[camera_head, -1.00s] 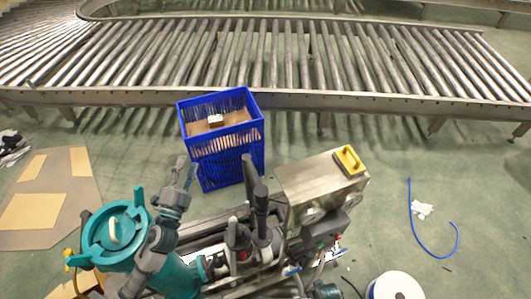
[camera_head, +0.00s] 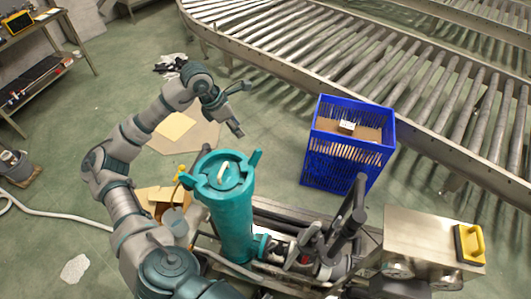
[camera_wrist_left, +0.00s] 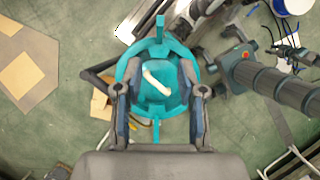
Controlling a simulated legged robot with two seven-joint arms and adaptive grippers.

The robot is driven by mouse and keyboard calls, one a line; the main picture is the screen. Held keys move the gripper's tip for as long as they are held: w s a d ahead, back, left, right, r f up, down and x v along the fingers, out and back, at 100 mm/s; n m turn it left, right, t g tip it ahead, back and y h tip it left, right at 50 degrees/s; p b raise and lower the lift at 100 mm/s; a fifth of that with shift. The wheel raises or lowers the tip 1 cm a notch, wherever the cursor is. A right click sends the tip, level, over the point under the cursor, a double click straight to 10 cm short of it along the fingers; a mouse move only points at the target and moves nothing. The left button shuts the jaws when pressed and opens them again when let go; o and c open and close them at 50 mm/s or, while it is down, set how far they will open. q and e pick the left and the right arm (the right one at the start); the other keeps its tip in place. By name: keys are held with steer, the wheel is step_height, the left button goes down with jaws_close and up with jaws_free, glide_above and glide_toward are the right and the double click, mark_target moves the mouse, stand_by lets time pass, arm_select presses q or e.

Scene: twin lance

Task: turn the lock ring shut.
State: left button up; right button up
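The teal lock ring (camera_head: 205,188) sits on top of the upright teal canister (camera_head: 233,228), with lugs sticking out from its rim. A pale handle (camera_head: 222,172) lies across the lid inside it. My left gripper (camera_head: 243,108) is open and empty in the air, above and beyond the canister in the head view. In the left wrist view the lock ring (camera_wrist_left: 160,48) shows beyond the spread fingers (camera_wrist_left: 160,98), with the pale handle between them; I see no contact.
A blue crate (camera_head: 345,165) with a small box inside stands right of the canister. Dark upright pipes (camera_head: 350,220) and a metal cabinet (camera_head: 420,238) with a yellow handle stand at the lower right. A roller conveyor (camera_head: 400,80) runs behind. Cardboard (camera_head: 185,133) lies on the floor.

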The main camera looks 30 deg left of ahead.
mark_target(256, 151)
arm_select(q)
steer(key=x, duration=1.7)
steer(key=shift+w+a+f, duration=0.1)
steer(key=shift+a+f, duration=0.05)
steer(key=shift+c, duration=0.2)
jaws_close()
